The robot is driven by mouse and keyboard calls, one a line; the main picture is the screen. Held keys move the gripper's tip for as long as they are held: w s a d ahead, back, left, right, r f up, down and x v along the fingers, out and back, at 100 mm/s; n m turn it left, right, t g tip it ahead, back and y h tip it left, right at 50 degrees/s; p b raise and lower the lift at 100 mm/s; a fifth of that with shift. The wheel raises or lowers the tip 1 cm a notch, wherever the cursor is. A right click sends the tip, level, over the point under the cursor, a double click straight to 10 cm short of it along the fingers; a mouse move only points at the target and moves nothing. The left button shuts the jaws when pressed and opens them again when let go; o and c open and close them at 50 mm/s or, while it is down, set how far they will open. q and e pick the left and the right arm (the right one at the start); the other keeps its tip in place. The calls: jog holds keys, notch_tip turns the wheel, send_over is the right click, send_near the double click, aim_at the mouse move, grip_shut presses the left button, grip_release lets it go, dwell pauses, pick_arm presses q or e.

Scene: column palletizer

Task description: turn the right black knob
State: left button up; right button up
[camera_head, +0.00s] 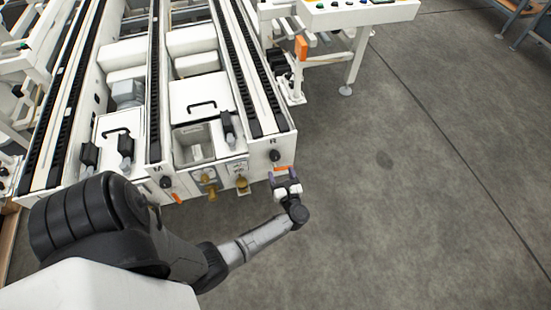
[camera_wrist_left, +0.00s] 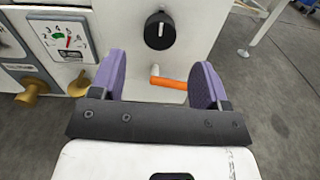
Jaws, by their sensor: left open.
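The right black knob (camera_head: 275,155) is on the white front panel at the right end of the machine. In the left wrist view the round black knob (camera_wrist_left: 159,31) shows top centre, with a white mark on its face that looks upright. My left gripper (camera_head: 284,176) is just in front of and below the knob in the head view. In the wrist view its purple fingers (camera_wrist_left: 161,78) are open and apart, with nothing held, and the knob lies beyond and above them. The right gripper does not show.
An orange handle (camera_wrist_left: 168,82) sticks out below the knob, seen between the fingers. To its left are a dial gauge (camera_wrist_left: 66,36) and brass fittings (camera_wrist_left: 32,92). Another black knob (camera_head: 166,182) is further left. The grey floor (camera_head: 400,200) at right is clear.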

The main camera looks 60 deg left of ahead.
aim_at(276, 159)
pick_arm(q)
jog(key=b+x, duration=0.1)
jog(key=x, duration=0.6)
jog(key=shift+w+a+b, duration=0.1)
jog(key=shift+a+b, duration=0.2)
jog(key=shift+a, duration=0.05)
jog(key=shift+c, duration=0.4)
jog(key=c, duration=0.8)
jog(key=shift+c, duration=0.2)
jog(key=m+p, duration=0.1)
jog(key=m, duration=0.2)
jog(key=shift+r, duration=0.1)
jog(key=m+p, duration=0.1)
jog(key=m, duration=0.2)
jog(key=shift+m+p, duration=0.3)
jog(key=shift+p, duration=0.05)
jog(key=shift+m+p, duration=0.85)
jog(key=shift+m, duration=1.65)
